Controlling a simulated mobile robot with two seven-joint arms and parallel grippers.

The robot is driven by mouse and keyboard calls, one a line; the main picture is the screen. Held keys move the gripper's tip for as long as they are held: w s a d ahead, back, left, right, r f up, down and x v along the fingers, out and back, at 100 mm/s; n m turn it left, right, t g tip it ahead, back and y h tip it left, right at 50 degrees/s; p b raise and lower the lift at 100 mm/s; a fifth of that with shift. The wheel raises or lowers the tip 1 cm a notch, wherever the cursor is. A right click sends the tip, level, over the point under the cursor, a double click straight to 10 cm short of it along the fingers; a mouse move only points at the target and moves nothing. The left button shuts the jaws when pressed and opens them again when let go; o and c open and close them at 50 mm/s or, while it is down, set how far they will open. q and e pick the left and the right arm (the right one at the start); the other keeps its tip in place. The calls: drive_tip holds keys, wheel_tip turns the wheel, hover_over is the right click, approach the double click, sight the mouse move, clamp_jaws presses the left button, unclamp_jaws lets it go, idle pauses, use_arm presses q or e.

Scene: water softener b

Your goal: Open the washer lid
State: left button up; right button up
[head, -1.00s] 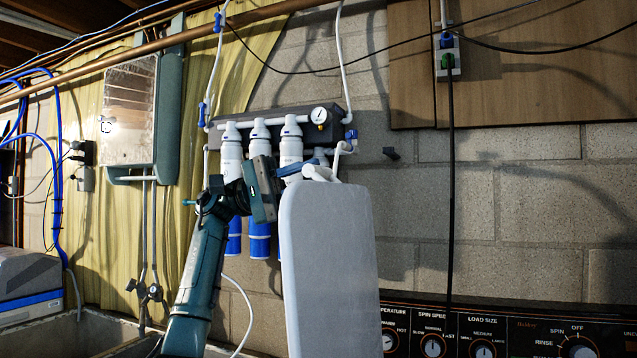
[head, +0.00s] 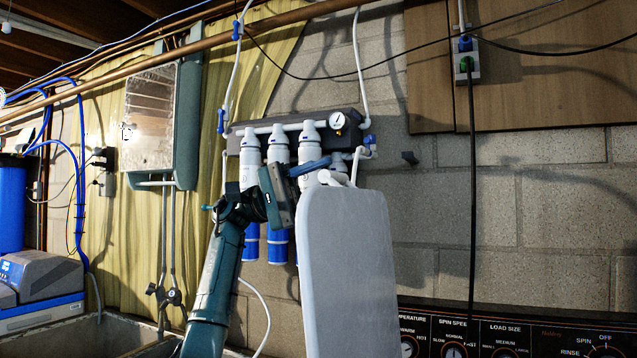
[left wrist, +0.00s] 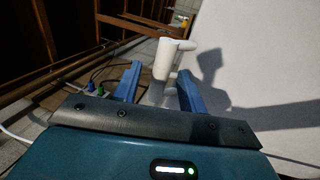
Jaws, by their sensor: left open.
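The washer lid (head: 347,270) is a pale grey panel with rounded corners, standing nearly upright right of my left arm in the head view. Its broad face also fills the right of the left wrist view (left wrist: 275,75). A white handle-like piece (head: 342,179) is at its top left edge. My left gripper (head: 312,174) is beside that edge, with a blue finger reaching toward the piece. In the left wrist view, the open blue fingers (left wrist: 159,76) have the white piece (left wrist: 166,58) between them; contact cannot be told. My right gripper is out of view.
The washer's dial panel (head: 480,335) is at the lower right. White filter cartridges with blue bases (head: 278,150) hang on the block wall behind my gripper. A concrete sink (head: 95,335) is at the lower left. A black cable (head: 472,200) hangs right of the lid.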

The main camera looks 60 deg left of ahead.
use_arm(q)
drive_tip(key=shift+a, duration=0.1)
drive_tip(key=v, duration=1.3)
drive_tip(key=shift+p, duration=0.3)
